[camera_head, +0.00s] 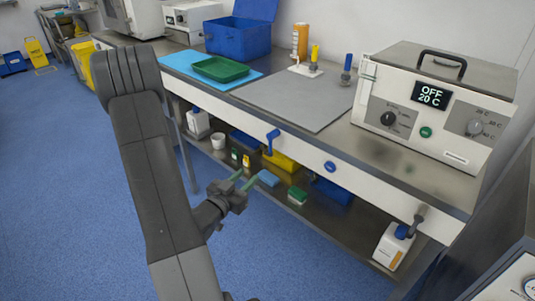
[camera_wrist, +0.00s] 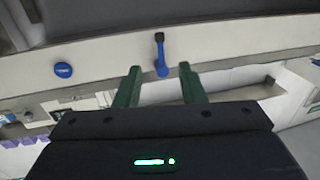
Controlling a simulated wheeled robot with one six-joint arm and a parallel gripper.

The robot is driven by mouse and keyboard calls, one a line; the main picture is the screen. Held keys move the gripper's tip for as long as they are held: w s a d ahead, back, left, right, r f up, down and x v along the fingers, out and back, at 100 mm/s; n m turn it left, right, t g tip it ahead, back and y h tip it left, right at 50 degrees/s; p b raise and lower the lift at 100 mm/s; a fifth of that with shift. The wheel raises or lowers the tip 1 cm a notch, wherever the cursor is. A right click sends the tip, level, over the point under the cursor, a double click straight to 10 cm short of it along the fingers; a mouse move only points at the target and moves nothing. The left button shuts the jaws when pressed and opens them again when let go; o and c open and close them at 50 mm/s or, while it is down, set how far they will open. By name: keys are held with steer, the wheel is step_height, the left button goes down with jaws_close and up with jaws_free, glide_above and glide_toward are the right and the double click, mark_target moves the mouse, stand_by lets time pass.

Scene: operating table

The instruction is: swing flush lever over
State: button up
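A blue lever (camera_head: 271,141) sits on the white front panel of the bench, left of a round blue knob (camera_head: 330,166). A grey-handled lever (camera_head: 416,219) is at the panel's right end. I cannot tell from looks alone which is the flush lever. In the wrist view a blue lever (camera_wrist: 161,58) with a dark end lies beyond my fingertips, roughly centred between them, and a blue knob (camera_wrist: 63,70) is to its left. My gripper (camera_head: 243,179) has two green fingers, open and empty, in front of the bench and apart from the levers; it also shows in the wrist view (camera_wrist: 160,72).
On the bench top are a grey mat (camera_head: 300,98), a green tray (camera_head: 220,69), a blue box (camera_head: 238,36) and a heater unit (camera_head: 435,100). The lower shelf (camera_head: 325,212) holds bottles and small boxes. Blue floor (camera_head: 75,180) is open at left.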

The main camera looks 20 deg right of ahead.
mark_target(269, 154)
steer(key=p+x, duration=0.1)
steer(key=x, duration=1.2)
jaws_close()
